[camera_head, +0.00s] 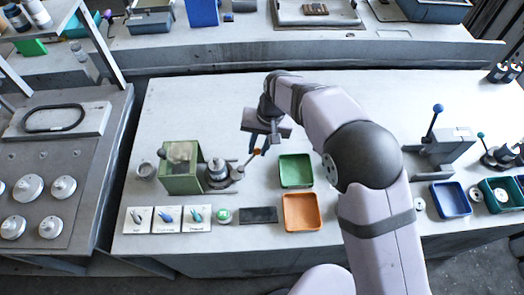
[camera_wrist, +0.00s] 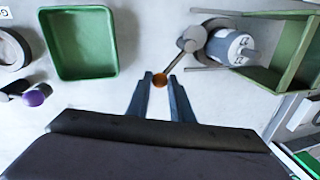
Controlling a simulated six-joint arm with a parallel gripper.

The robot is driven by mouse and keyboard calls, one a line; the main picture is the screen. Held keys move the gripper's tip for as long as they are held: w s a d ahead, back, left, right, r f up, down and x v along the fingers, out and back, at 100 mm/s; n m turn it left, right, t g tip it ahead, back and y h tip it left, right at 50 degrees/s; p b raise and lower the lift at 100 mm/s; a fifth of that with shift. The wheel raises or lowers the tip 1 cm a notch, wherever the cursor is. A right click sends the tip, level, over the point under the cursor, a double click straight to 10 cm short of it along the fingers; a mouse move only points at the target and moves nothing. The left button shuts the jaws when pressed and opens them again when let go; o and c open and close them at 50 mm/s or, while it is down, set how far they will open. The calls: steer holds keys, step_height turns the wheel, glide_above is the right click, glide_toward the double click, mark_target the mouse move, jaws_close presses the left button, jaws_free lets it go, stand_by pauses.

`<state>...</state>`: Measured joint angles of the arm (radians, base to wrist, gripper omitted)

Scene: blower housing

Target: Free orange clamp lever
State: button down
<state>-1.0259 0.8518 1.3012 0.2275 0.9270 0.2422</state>
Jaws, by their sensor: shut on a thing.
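The clamp lever has an orange knob (camera_wrist: 160,80), held between the two fingertips of my gripper (camera_wrist: 160,86) in the wrist view. Its grey arm (camera_wrist: 183,48) runs from the knob toward the clamp base. In the head view the orange-tipped lever (camera_head: 256,152) stands tilted just below my gripper (camera_head: 267,140). The lever joins a grey cylindrical fixture (camera_head: 217,170), which also shows in the wrist view (camera_wrist: 231,45). A green blower housing (camera_head: 181,166) stands left of the fixture. My gripper is shut on the orange knob.
A green tray (camera_head: 296,183) and an orange tray (camera_head: 302,225) lie right of the fixture. Picture cards (camera_head: 167,219), a green button (camera_head: 224,216) and a dark pad (camera_head: 259,215) line the front edge. A blue-handled press (camera_head: 440,143) stands at the right. The table's back is clear.

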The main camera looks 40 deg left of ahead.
steer(key=n, duration=0.1)
steer(key=a+n, duration=0.1)
steer(key=n, duration=0.1)
steer(key=a+n, duration=0.1)
steer(key=shift+s+a+f+n+g+h, duration=0.2)
steer(key=shift+a+n+g+h, duration=0.1)
steer(key=shift+n+h, duration=0.1)
steer(key=shift+s+a+n+h+p, duration=0.15)
steer(key=shift+s+a+n+p, duration=0.25)
steer(key=shift+n, duration=0.5)
steer(key=shift+s+a+n+h+p, duration=0.2)
steer(key=shift+a+n, duration=0.3)
steer(key=shift+n, duration=0.4)
steer(key=c, duration=1.6)
jaws_free()
steer(key=shift+a+r, duration=0.1)
steer(key=shift+r, duration=0.05)
steer(key=shift+w+r, duration=0.15)
steer(key=shift+r, duration=0.4)
steer(key=shift+w+r+b, duration=0.15)
steer(key=shift+w+r, duration=0.05)
steer(key=shift+r, duration=0.8)
steer(key=shift+w+r+b, duration=0.15)
steer(key=shift+r+b, duration=0.05)
steer(key=shift+r, duration=0.85)
steer(key=shift+w+r+b, duration=0.15)
steer(key=shift+w+r, duration=0.05)
steer(key=shift+r, duration=0.8)
